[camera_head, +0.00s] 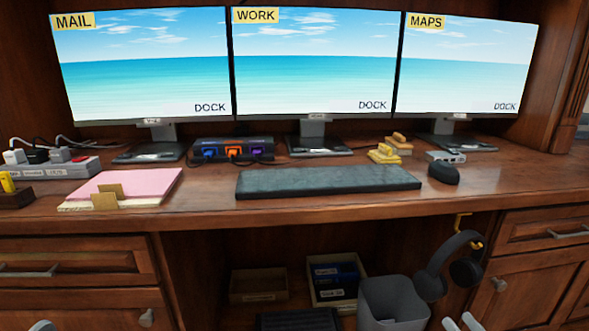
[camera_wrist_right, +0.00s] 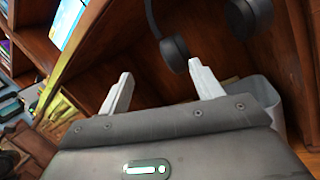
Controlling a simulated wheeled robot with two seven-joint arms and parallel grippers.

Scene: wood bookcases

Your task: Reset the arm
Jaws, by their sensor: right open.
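My right gripper (camera_head: 462,323) is at the bottom edge of the head view, right of centre, with only its pale fingertips showing. In the right wrist view the two white fingers (camera_wrist_right: 160,90) are spread apart with nothing between them. The gripper is below the desk edge, to the right of a grey bin and under the hanging headphones.
Black headphones (camera_head: 452,266) hang from a hook under the desk (camera_head: 330,205), close to the right gripper. A grey bin (camera_head: 393,305) stands beside it. Drawers flank the opening.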

